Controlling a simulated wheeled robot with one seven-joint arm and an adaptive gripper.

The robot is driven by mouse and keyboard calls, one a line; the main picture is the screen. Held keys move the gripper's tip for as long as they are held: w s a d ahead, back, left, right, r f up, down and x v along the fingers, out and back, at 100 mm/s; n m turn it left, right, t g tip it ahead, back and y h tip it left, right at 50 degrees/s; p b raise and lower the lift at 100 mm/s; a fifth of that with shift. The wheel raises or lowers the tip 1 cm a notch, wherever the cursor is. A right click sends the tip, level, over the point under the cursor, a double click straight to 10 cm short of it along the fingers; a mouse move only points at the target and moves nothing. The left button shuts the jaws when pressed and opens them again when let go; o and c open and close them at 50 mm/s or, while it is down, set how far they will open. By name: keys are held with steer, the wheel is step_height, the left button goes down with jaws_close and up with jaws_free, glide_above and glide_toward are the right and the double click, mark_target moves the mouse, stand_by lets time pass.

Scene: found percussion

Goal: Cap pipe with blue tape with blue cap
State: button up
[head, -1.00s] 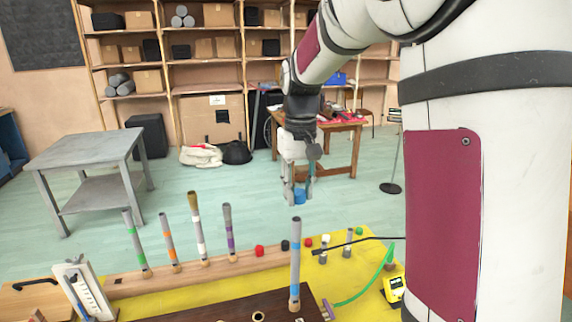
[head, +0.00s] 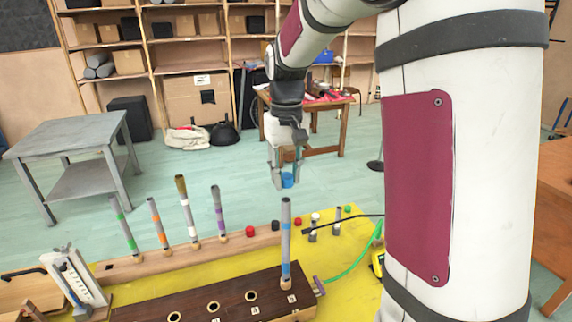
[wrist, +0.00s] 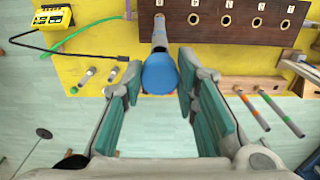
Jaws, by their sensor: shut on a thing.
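My gripper (head: 287,180) is shut on the blue cap (head: 287,181), which sits low between the fingertips. The cap also shows in the wrist view (wrist: 159,74) between the two teal finger pads. The pipe with blue tape (head: 286,240) stands upright in the dark wooden block, its blue band near the lower end. In the head view the cap is just above the pipe's open top, with a small gap in the picture.
Pipes with green (head: 123,227), orange (head: 158,224), white (head: 187,210) and purple (head: 219,212) tape stand in a wooden rail at left. The dark block (head: 190,296) has several empty holes. A red cap (head: 250,231) and other small caps lie along the rail.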

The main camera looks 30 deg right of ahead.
mark_target(286, 200)
steer(key=shift+f, duration=1.6)
steer(key=shift+f, duration=1.5)
stand_by(1.4)
steer(key=o, duration=0.8)
steer(key=shift+o, duration=0.2)
steer(key=shift+r, duration=0.1)
step_height(286, 200, up, 12)
steer(key=shift+f, duration=0.15)
